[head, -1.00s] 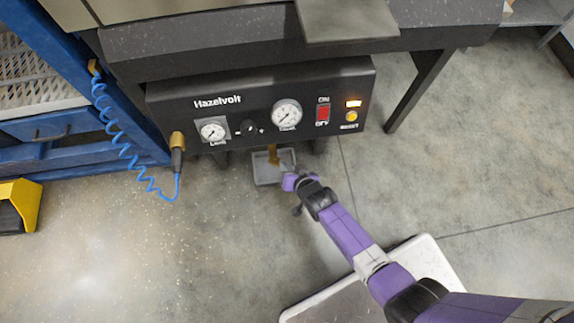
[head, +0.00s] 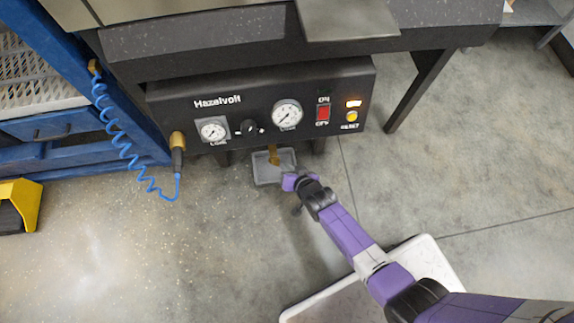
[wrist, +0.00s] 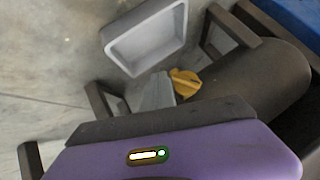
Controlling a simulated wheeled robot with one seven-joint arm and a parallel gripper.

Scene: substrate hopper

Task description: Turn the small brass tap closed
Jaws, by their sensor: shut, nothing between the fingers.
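The small brass tap (head: 273,156) hangs below the black Hazelvolt panel, in front of a grey tray in the head view. In the wrist view the brass tap (wrist: 185,83) shows as a small yellow piece beside a dark rounded body. My gripper (head: 288,177) is just right of and below the tap in the head view. In the wrist view its grey fingers (wrist: 157,90) are shut and empty, close to the left of the tap. I cannot tell whether they touch it. Part of the tap is hidden behind my purple hand.
A grey tray (head: 270,178) stands on the floor under the tap. The panel (head: 262,103) above carries gauges, a knob, a red switch and a yellow button. A blue coiled hose (head: 125,150) hangs at left. A dark leg (head: 408,98) stands at right.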

